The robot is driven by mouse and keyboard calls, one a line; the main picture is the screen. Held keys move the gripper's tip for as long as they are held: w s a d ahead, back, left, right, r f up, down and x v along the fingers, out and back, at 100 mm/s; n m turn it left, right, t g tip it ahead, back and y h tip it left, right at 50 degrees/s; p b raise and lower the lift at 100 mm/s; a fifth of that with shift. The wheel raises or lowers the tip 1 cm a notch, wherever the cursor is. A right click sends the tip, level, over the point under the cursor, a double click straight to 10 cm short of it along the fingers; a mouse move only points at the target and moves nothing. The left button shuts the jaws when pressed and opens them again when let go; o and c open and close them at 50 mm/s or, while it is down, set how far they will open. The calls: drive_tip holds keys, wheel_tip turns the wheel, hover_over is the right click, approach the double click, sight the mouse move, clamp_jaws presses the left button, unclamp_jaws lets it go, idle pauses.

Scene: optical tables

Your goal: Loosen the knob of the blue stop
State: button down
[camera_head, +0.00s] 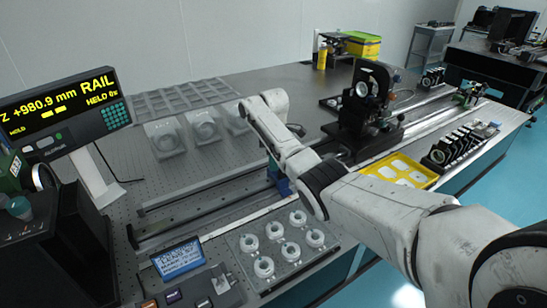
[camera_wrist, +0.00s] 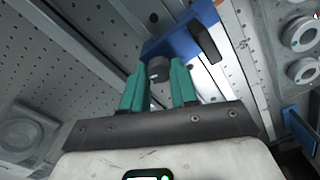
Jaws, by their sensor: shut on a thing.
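The blue stop (camera_wrist: 188,38) sits on the rail in the wrist view, with a black part (camera_wrist: 205,43) on its right side. In the head view the blue stop (camera_head: 283,184) is mostly hidden behind my arm, and my fingertips are hidden there too.
A long rail (camera_head: 205,207) runs across the perforated table. A tray of white rings (camera_head: 283,262) lies in front of it. A black optical mount (camera_head: 365,115) and a yellow tray (camera_head: 398,170) stand to the right. A display (camera_head: 65,112) reads "RAIL" at left.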

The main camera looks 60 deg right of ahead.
drive_tip(key=m+p, duration=0.1)
drive_tip(key=m, duration=0.2)
drive_tip(key=shift+r+m, duration=0.1)
drive_tip(key=shift+m, duration=0.3)
drive_tip(key=m+p, duration=0.1)
drive_tip(key=m, duration=0.2)
drive_tip(key=shift+m, duration=0.3)
drive_tip(key=m, duration=0.3)
drive_tip(key=shift+m+p, duration=0.35)
drive_tip(key=shift+m, duration=0.05)
drive_tip(key=m, duration=0.4)
drive_tip(key=shift+d, duration=0.1)
drive_tip(key=m, duration=0.6)
drive_tip(key=shift+m, duration=0.4)
drive_tip(key=m, duration=0.5)
drive_tip(key=shift+b, duration=0.3)
drive_tip(key=shift+m, duration=0.4)
drive_tip(key=shift+d, duration=0.1)
drive_tip(key=c, duration=0.9)
unclamp_jaws()
drive_tip(key=shift+s, duration=0.1)
